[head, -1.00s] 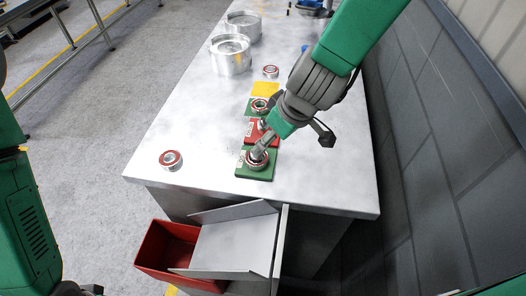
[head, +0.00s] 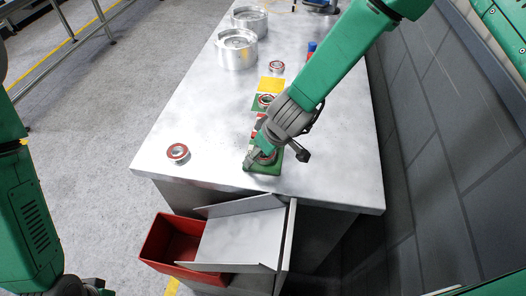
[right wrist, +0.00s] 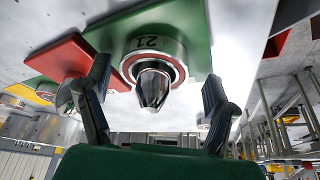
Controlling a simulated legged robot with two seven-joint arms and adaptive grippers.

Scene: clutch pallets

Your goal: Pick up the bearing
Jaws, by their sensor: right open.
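A bearing with a red seal ring (head: 267,156) sits on the nearest green pallet (head: 263,169), partly hidden by my right gripper. In the right wrist view the bearing (right wrist: 155,48) is ahead, around a silver post with a domed tip, on the green pallet (right wrist: 197,30). My right gripper (head: 276,157) is open, with its fingers spread to either side of the bearing; it also shows in the right wrist view (right wrist: 155,108). It holds nothing. Only a dark part of my left gripper (head: 88,288) shows at the bottom left edge.
Loose bearings lie on the table (head: 215,128) at the left (head: 178,152) and farther back (head: 277,67). A yellow pallet (head: 271,84) and other pallets line up behind. Metal cylinders (head: 237,50) stand at the back. A red bin (head: 160,243) and metal chute (head: 243,240) are at the front.

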